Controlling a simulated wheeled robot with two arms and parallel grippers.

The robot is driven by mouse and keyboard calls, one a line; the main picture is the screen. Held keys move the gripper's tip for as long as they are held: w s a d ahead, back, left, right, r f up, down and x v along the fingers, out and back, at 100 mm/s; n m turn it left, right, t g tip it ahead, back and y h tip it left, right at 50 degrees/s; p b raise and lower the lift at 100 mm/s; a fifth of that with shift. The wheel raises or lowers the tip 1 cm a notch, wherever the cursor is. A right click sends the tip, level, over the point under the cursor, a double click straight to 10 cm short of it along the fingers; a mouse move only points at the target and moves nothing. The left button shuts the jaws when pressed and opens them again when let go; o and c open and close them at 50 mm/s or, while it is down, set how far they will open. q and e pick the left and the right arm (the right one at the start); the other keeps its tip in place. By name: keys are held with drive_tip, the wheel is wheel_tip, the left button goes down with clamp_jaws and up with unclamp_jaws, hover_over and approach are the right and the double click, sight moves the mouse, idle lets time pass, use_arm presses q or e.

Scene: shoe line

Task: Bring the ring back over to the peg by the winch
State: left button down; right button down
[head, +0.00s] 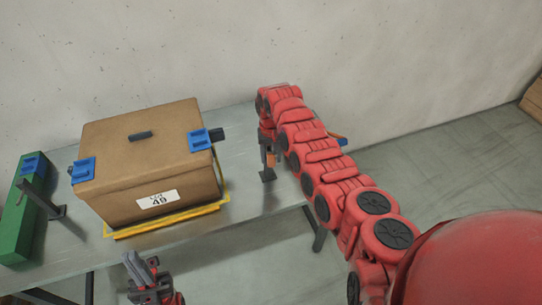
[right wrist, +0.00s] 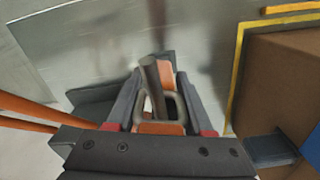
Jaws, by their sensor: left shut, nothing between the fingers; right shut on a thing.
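The ring (right wrist: 143,106) is a grey rounded loop between the fingers of my right gripper (right wrist: 160,88) in the right wrist view. My right gripper is shut on it. A grey round peg (right wrist: 150,72) stands at the loop; it looks to pass through the ring's opening, but how far the ring is down it I cannot tell. In the head view my right gripper (head: 267,148) is at a dark post (head: 268,174) right of the carton, and the ring is too small to make out. My left gripper (head: 142,270) is shut and empty in front of the table. I cannot make out the winch for certain.
A brown carton (head: 150,165) labelled 49, with blue clips (head: 82,170), sits in a yellow frame (head: 170,219) on the grey table (head: 70,255). A green block (head: 20,225) and another dark post (head: 42,198) stand left. Orange strips (right wrist: 25,110) cross the wrist view's left side.

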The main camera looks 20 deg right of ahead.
drive_tip(key=shift+c, duration=1)
unclamp_jaws()
drive_tip(key=shift+r, duration=0.1)
